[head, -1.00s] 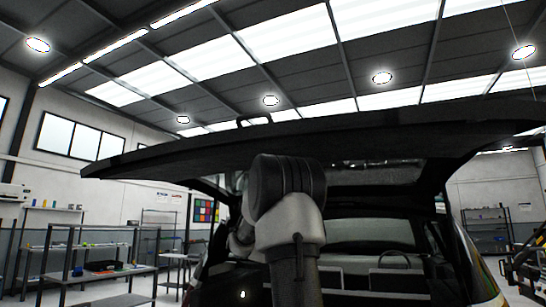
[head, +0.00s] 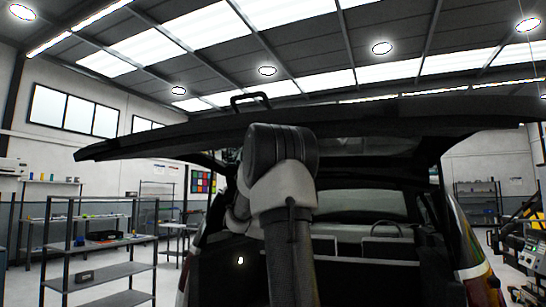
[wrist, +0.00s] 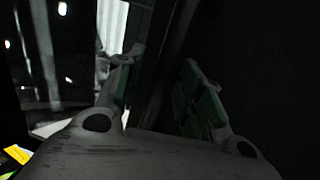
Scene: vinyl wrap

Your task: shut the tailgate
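The tailgate (head: 400,112) of the car is raised. It shows in the head view as a long dark panel across the upper middle, with its far left end hanging a little lower. A black loop-shaped handle (head: 250,98) stands up from its upper edge. My arm rises in front of the open rear, its upper part just under the tailgate. My gripper is hidden in the head view. In the wrist view my gripper (wrist: 160,72) has two fingers with green pads, spread apart. A dark straight-edged surface runs behind and between them; I cannot tell whether they touch it.
The car's open rear shows seat backs (head: 398,248) inside. A metal shelf rack (head: 108,268) stands at the left, and another shelf (head: 478,198) at the back right. Yellow and black equipment (head: 522,245) stands at the right edge. Floor between the left rack and the car looks clear.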

